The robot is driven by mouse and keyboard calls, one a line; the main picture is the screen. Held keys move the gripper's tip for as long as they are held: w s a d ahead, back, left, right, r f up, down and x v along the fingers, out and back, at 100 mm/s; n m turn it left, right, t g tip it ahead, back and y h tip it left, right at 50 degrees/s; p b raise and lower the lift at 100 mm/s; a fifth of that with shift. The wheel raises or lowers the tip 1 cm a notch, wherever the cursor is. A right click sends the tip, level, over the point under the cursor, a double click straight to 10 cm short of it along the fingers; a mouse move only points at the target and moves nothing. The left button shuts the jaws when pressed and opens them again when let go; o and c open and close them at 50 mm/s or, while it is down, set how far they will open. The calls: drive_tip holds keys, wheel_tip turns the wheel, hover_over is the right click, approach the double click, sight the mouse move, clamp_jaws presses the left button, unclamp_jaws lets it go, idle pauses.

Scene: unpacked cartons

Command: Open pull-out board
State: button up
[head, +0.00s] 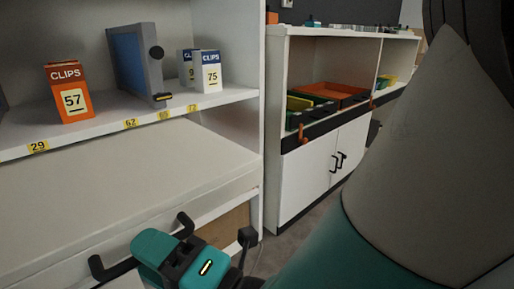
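A broad white board or ledge (120,180) lies under the shelf at the left. I cannot tell if it is the pull-out board or a fixed top. Below its front edge is a black bar handle (184,223), with one end at its right and the other at lower left. My gripper (188,262), teal and black, is at the bottom of the head view, over the middle of this handle and hiding it. The fingertips are hidden, so I cannot tell whether they touch or hold the handle.
A white cabinet (312,180) with an orange tray (330,94) stands to the right. Floor shows between the units. My arm blocks the right side.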

drive_tip(key=p+v, duration=0.6)
drive_tip(key=p, duration=0.1)
drive_tip(key=shift+d+p, duration=0.2)
drive_tip(key=shift+p, duration=0.1)
drive_tip(key=shift+s, duration=0.1)
